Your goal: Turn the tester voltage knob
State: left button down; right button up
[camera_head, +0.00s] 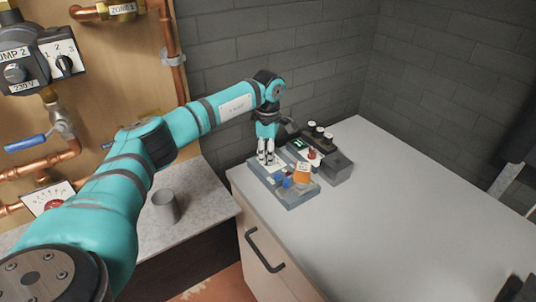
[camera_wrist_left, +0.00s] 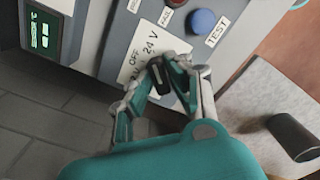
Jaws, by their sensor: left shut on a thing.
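The tester (camera_head: 292,199) is a grey box on the worktop, with a blue button and an orange tag on its face. My left gripper (camera_head: 267,160) points down onto its far left part. In the left wrist view the black voltage knob (camera_wrist_left: 157,76) sits on a white label (camera_wrist_left: 147,48) reading "OFF" and "24 V". My left gripper (camera_wrist_left: 165,85) is shut on this knob, with a finger on either side. The fingers hide part of the knob and label, so its setting cannot be read. A dark shape at the head view's bottom right may be my right gripper.
A dark device with a green display (camera_wrist_left: 43,35) stands beside the tester, near a grey box (camera_head: 338,168). A grey cup (camera_head: 165,207) stands on the lower counter. Copper pipes and pump controls are on the left wall. The worktop's right side is clear.

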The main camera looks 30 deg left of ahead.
pick_arm(q)
jog(key=shift+r, duration=0.1)
jog(key=c, duration=1.3)
grip_release()
jog(key=shift+o, duration=0.2)
notch_tip(320, 180, up, 12)
